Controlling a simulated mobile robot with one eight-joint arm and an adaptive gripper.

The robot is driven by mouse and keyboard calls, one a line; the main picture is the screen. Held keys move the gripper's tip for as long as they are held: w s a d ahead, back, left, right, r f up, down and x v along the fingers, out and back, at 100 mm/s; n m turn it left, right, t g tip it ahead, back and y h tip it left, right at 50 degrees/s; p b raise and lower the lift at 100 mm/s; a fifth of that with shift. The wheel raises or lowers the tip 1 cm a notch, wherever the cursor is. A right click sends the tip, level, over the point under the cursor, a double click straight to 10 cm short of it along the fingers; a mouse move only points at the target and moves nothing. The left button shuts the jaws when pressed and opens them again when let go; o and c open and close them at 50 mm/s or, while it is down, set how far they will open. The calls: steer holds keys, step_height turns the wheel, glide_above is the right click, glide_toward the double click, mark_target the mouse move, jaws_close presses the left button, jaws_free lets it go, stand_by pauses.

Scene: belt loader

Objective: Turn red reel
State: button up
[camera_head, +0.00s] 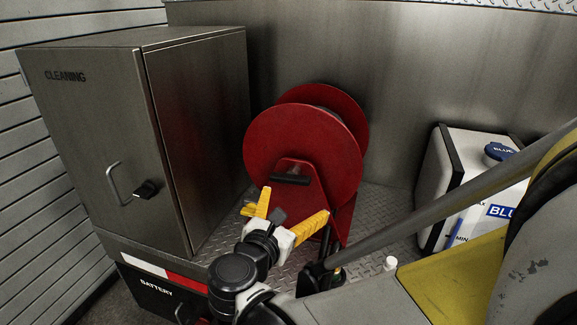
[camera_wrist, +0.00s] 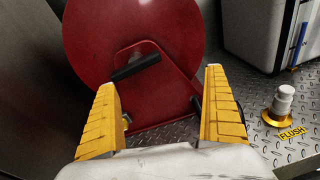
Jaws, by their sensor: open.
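The red reel (camera_head: 292,145) stands on a metal tread-plate deck, with two round red discs and a red bracket at its front. A black crank handle (camera_head: 290,179) sticks out at the front of the reel. In the wrist view the reel (camera_wrist: 110,40) fills the upper left and its black handle (camera_wrist: 136,67) shows beyond and between the fingers. My gripper (camera_head: 291,214) has yellow fingers spread apart and is in front of and below the handle. In the wrist view my gripper (camera_wrist: 162,90) is open and empty, apart from the handle.
A metal cabinet marked CLEANING (camera_head: 107,140) stands left of the reel. A white container with a blue cap (camera_head: 470,175) stands at the right. A FLUSH fitting (camera_wrist: 283,105) rises from the deck right of my gripper. A metal wall (camera_head: 430,70) is behind the reel.

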mark_target(288, 180)
steer(key=a+n+t, duration=0.2)
steer(key=a+n, duration=0.1)
steer(key=a, duration=0.1)
steer(key=x, duration=0.3)
steer(key=b+x, duration=0.1)
steer(key=x, duration=0.2)
steer(key=b+x, duration=0.1)
steer(key=x, duration=0.3)
steer(key=shift+w+a+r, duration=0.1)
steer(key=shift+r, duration=0.3)
steer(key=c, duration=1.1)
